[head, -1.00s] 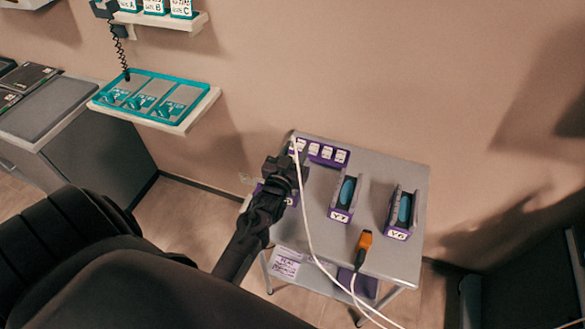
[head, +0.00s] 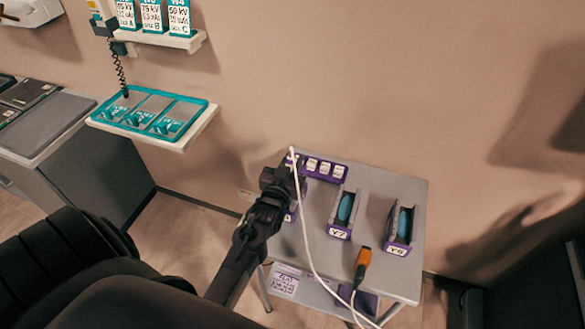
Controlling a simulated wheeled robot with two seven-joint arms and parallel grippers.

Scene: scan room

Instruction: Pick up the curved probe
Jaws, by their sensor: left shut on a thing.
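My left gripper (head: 288,172) is over the left rear part of a grey cart (head: 385,175). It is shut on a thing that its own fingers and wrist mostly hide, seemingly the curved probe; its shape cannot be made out. A white cable starts at the gripper and hangs down across the cart. A purple holder (head: 292,214) shows partly behind the left wrist. Two more purple holders, the middle one (head: 340,232) and the right one (head: 397,246), each hold a teal-and-dark probe. My right gripper is out of view.
An orange-and-black plug (head: 362,264) with a white lead lies at the cart's front edge. A purple labelled rack (head: 322,170) stands at the back. A teal-rimmed tray (head: 150,112) sits on a wall shelf to the left.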

